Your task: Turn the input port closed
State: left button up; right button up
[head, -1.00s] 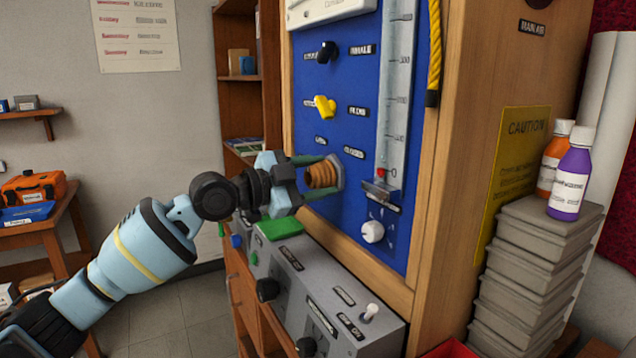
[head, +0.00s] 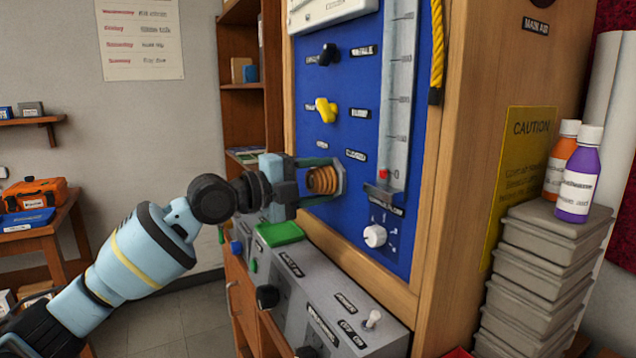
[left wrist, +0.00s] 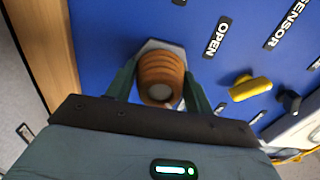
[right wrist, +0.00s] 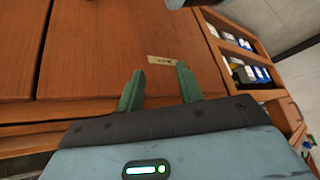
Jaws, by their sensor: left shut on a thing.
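The input port (head: 322,180) is a ribbed, copper-brown round fitting on a hexagonal base, low on the blue panel (head: 335,226). My left gripper (head: 318,181) is shut on it, one finger above and one below in the head view. In the left wrist view, the port (left wrist: 160,72) sits between the two green fingers, with an OPEN label (left wrist: 217,37) beside it. Two small labels sit above the port in the head view, too blurred to read surely. My right gripper (right wrist: 159,80) shows only in the right wrist view, open and empty, facing wooden cabinet fronts.
A yellow knob (head: 326,110) and a black knob (head: 325,54) sit above the port. A flow tube (head: 398,100) and white knob (head: 374,236) are to its right. A grey control box (head: 330,290) with knobs stands below. Stacked grey boxes (head: 545,270) stand at right.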

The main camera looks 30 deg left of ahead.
aim_at(309, 183)
pick_arm(q)
jog(key=shift+m, duration=0.3)
pick_arm(e)
jog(key=shift+s, duration=0.15)
pick_arm(q)
jog(key=o, duration=1)
jog(key=shift+c, duration=0.2)
pick_arm(e)
jog(key=shift+s, duration=0.2)
jog(key=shift+f, duration=0.1)
pick_arm(q)
jog(key=b+v, duration=0.1)
jog(key=v, duration=0.5)
jog(key=shift+s+a+f+b, duration=0.15)
jog(key=shift+b, duration=0.15)
jog(key=shift+s+a+r, duration=0.2)
jog(key=shift+s+a, duration=0.1)
jog(key=shift+s, duration=0.35)
pick_arm(e)
jog(key=shift+w+f, duration=0.35)
jog(key=shift+f, duration=0.3)
jog(key=shift+s+f, duration=0.1)
jog(key=shift+s, duration=0.1)
jog(key=shift+s, duration=0.1)
